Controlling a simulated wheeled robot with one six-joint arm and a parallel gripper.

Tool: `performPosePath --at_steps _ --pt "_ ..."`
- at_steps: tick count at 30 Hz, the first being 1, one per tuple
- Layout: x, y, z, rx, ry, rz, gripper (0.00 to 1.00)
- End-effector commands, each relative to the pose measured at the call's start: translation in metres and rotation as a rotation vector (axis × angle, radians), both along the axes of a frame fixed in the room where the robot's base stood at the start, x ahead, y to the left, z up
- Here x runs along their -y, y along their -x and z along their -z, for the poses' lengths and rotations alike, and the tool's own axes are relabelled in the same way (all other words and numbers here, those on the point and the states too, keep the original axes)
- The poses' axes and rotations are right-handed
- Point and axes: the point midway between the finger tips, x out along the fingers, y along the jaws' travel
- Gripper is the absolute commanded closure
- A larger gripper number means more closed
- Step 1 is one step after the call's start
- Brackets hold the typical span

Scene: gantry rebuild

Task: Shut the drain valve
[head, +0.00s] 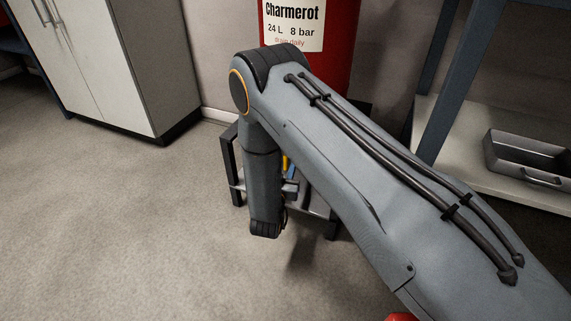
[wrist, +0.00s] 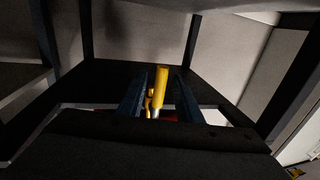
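The red tank (head: 341,45), labelled Charmerot, 24 L, 8 bar, stands at the back in the head view, partly hidden by my arm. In the wrist view a yellow valve handle (wrist: 161,88) with a pale metal part (wrist: 155,114) at its lower end shows in the middle. My gripper (wrist: 163,77) is open, with one dark blue finger on each side of the handle and a gap visible on both sides. In the head view only a sliver of yellow (head: 285,163) shows past my arm; the rest of the valve is hidden.
A dark metal stand (head: 229,160) is below the tank, its legs close around my wrist. A pale cabinet (head: 118,65) is at the left. A shelf unit (head: 440,110) with a metal tray (head: 520,155) is at the right. The floor at front left is clear.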

Motion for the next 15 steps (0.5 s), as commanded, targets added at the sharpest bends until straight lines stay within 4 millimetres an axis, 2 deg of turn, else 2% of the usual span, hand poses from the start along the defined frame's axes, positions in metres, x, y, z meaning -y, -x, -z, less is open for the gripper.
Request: performPosePath --at_steps 4,10,15 --pt "0.0000 0.0002 -0.0003 0.000 0.000 0.000 0.68" --pt "-0.0001 0.0004 -0.0001 0.000 0.000 0.000 1.00" --pt "-0.0002 0.0005 0.0000 -0.001 0.000 0.000 1.00"
